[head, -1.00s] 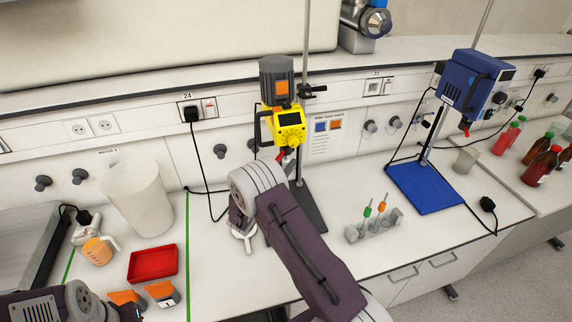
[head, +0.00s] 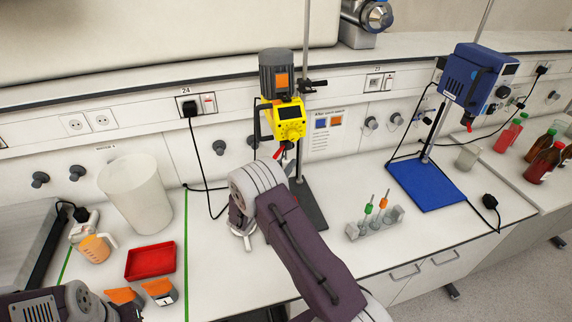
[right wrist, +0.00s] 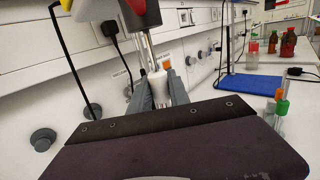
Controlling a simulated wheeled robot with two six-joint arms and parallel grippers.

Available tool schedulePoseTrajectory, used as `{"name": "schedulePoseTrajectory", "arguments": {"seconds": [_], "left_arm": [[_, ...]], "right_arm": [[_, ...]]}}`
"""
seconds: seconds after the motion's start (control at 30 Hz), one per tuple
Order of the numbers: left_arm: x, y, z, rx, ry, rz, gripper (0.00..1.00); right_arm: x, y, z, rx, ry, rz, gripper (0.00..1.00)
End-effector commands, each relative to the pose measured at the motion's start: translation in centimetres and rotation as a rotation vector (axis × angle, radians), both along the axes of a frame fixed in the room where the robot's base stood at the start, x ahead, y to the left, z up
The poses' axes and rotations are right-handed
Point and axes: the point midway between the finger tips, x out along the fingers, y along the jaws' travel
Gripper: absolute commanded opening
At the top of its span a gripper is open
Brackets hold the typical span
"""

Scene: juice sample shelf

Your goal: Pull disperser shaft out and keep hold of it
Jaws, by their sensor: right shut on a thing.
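The yellow disperser drive (head: 289,120) with a grey motor stands on a rod stand at the bench's middle. My right gripper (right wrist: 159,92) is shut on the shaft's lower part. In the head view my right arm hides the shaft and the fingers.
A rack (head: 374,223) with green- and orange-topped pieces stands right of my right arm. A blue stirrer (head: 476,82) on a blue base stands farther right. A white bucket (head: 136,195), a red tray (head: 150,261) and an orange jug (head: 96,247) are at left.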

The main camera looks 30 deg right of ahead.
Motion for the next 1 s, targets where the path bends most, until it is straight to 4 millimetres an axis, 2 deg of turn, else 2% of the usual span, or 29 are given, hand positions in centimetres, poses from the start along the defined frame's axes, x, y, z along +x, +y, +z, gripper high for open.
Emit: {"name": "schedulePoseTrajectory", "arguments": {"seconds": [0.4,0.9,1.0], "left_arm": [[0.0,0.0,-2.2,0.000,0.000,0.000,0.36],[0.0,0.0,-2.1,0.000,0.000,0.000,0.36],[0.0,0.0,-2.1,0.000,0.000,0.000,0.36]], "right_arm": [[0.0,0.0,-2.2,-0.001,-0.001,0.000,0.00],[0.0,0.0,-2.2,-0.001,0.000,0.001,0.00],[-0.5,-0.3,-2.2,-0.001,-0.001,-0.016,0.00]]}}
